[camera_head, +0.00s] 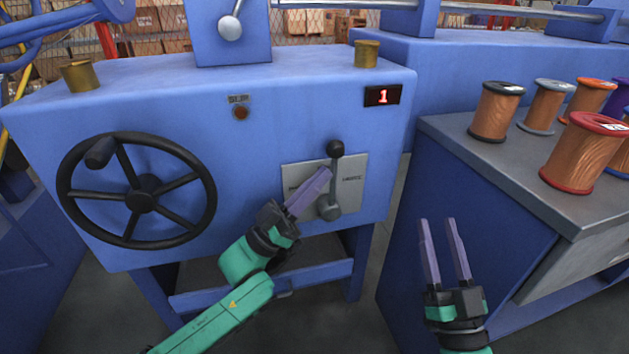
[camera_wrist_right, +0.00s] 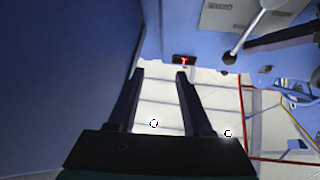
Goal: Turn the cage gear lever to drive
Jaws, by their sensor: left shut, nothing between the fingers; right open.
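The cage gear lever (camera_head: 335,182) is a grey rod with a black ball knob, on a grey plate (camera_head: 352,172) on the blue machine's front. It stands nearly upright; the plate's lettering is partly hidden and too small to read surely. The lever also shows in the right wrist view (camera_wrist_right: 243,35). My left gripper (camera_head: 325,174) is shut and empty, its fingertips just left of the rod below the knob; I cannot tell whether they touch. My right gripper (camera_head: 438,220) is open and empty, lower right of the lever, apart from it.
A black handwheel (camera_head: 143,194) is left of the lever. A red display (camera_head: 383,95) reads 1, and a SLIP lamp (camera_head: 240,113) is off-centre left. A grey-topped bench (camera_head: 480,155) with several copper spools (camera_head: 586,152) stands right. A floor gap separates bench and machine.

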